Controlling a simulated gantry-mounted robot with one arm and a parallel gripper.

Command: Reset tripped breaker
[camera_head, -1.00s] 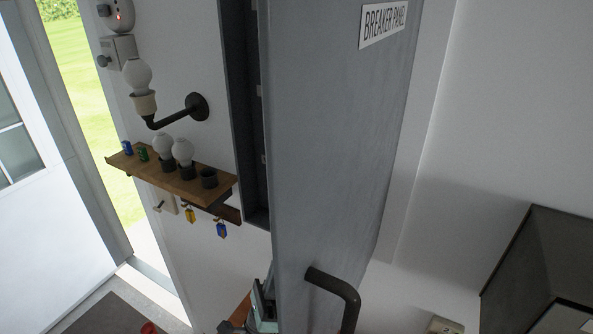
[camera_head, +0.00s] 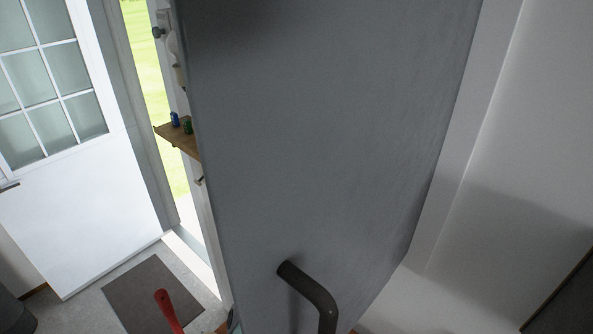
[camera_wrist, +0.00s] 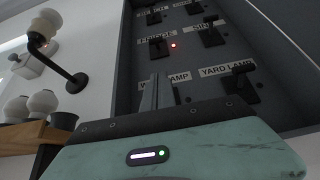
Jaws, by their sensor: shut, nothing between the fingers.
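The breaker panel's grey door (camera_head: 320,140), with a dark curved handle (camera_head: 312,290), stands open and fills the middle of the head view, hiding the panel's inside. In the wrist view, the panel (camera_wrist: 220,62) shows several black switches with white labels. A red light (camera_wrist: 173,45) glows beside the switch labelled FRIDGE (camera_wrist: 155,45). The YARD LAMP switch (camera_wrist: 240,85) is at the right. My gripper (camera_wrist: 157,90) is shut and empty, its fingers pointing up in front of the lower left switches and partly hiding one label ending in AMP. I cannot tell whether it touches a switch.
A wooden shelf (camera_wrist: 30,135) with bulbs is left of the panel in the wrist view, below a wall lamp (camera_wrist: 60,50). In the head view, a white door (camera_head: 80,180) and a dark mat (camera_head: 155,292) are at left. A red object (camera_head: 168,310) is near the mat.

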